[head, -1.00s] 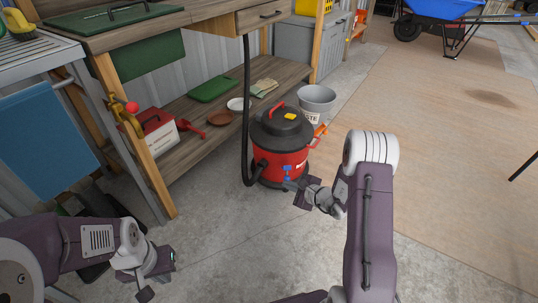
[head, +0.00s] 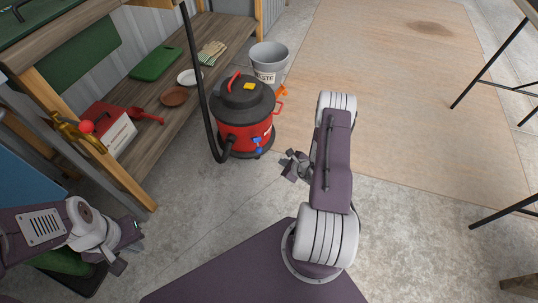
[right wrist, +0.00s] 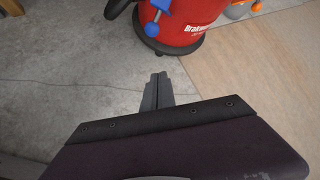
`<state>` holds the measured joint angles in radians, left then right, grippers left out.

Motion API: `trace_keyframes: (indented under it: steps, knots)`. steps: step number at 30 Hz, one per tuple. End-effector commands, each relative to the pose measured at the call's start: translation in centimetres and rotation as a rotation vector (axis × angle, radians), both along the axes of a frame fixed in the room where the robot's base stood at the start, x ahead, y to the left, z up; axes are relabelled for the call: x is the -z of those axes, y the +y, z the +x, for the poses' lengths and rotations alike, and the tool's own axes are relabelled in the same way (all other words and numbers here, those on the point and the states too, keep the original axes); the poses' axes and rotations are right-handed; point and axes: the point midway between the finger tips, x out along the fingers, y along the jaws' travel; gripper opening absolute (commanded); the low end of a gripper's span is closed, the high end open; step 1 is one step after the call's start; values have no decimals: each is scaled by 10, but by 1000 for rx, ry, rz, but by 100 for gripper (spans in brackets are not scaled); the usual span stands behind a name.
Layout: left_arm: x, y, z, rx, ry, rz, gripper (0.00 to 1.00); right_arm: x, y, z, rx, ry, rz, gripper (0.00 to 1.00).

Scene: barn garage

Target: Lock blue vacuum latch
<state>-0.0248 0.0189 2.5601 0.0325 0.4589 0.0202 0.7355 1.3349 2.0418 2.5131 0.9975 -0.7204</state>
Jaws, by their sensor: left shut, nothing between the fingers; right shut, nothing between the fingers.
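The red vacuum (head: 243,138) with a dark lid stands on the concrete floor in the middle of the head view. Its blue latch (head: 257,142) is low on the front of the red body. The latch (right wrist: 158,8) also shows at the top of the right wrist view, cut by the frame edge. Whether it is locked I cannot tell. My right gripper (head: 284,164) is shut and empty, to the lower right of the latch and apart from it. In the right wrist view its shut fingertips (right wrist: 158,76) point toward the vacuum. My left gripper (head: 124,247) is shut and empty at lower left, far from the vacuum.
A black hose (head: 205,100) runs up the vacuum's left side. A grey waste bin (head: 268,65) stands behind it. The wooden shelf (head: 150,110) holds a red-and-white box, a red scoop and plates at left. Bare floor (head: 215,205) lies in front; table legs are at right.

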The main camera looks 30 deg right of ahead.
Motion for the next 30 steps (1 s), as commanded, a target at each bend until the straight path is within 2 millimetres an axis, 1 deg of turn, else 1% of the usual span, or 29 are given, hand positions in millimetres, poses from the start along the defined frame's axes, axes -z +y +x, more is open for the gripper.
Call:
trace_keyframes:
  steps: [5, 9, 15, 18, 21, 25, 30]
  knots:
    - [22, 0, 0, 0, 0, 0, 0, 24, 1, 19, -3, -2, -2, 0]
    - [43, 0, 0, 0, 0, 0, 0, 47, 1, 42, -5, -3, -3, 0]
    - [70, 0, 0, 0, 0, 0, 0, 76, 2, 73, -4, -3, -2, 0]
    - [75, 0, 0, 0, 0, 0, 0, 63, 11, 87, -5, -3, -2, 0]
    - [79, 0, 0, 0, 0, 0, 0, 56, 16, 96, -3, -3, -2, 0]
    - [81, 0, 0, 0, 0, 0, 0, 51, 21, 101, -2, -2, -1, 0]
    - [81, 0, 0, 0, 0, 0, 0, 49, 21, 102, -1, 0, -1, 0]
